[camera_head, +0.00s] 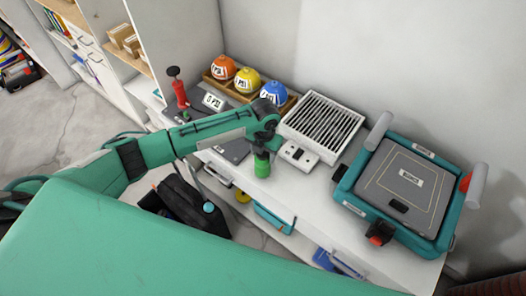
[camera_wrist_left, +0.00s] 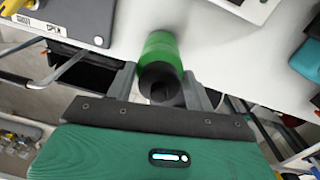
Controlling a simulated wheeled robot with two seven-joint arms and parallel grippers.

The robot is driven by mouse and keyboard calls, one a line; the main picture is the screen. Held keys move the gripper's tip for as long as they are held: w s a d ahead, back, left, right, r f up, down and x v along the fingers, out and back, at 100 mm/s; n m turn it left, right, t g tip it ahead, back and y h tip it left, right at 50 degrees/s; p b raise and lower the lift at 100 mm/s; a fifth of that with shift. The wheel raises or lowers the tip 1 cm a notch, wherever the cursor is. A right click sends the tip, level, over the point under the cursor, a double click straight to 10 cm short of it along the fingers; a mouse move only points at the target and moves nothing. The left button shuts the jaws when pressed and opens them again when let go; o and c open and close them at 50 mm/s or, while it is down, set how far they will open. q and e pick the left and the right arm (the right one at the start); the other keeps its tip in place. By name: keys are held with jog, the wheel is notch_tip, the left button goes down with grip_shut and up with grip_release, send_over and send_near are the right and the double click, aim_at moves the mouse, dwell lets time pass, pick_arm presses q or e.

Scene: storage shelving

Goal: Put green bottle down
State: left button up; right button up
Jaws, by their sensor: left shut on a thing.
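The green bottle (camera_head: 262,166) is at the front edge of the white table (camera_head: 290,192), below the end of my left arm in the head view. My left gripper (camera_head: 262,150) is shut on it. In the left wrist view the green bottle (camera_wrist_left: 161,52) stands between the two fingers of my left gripper (camera_wrist_left: 165,88), with its dark top facing the camera. I cannot tell whether its base touches the table. My right gripper is not in view.
A white slatted device (camera_head: 320,125) stands behind the bottle, and a teal-framed machine (camera_head: 405,190) at the right. Orange, yellow and blue balls (camera_head: 247,80) sit in a wooden rack. A red tool (camera_head: 179,93) stands at the left. A black bag (camera_head: 188,200) is below the table.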

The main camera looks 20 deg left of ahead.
pick_arm(q)
jog(key=shift+f, duration=0.35)
jog(key=o, duration=1.5)
jog(key=shift+c, duration=0.2)
notch_tip(320, 180, up, 12)
jog(key=shift+d+r+b, duration=0.1)
jog(key=shift+d+b, duration=0.05)
jog(key=shift+b, duration=1.1)
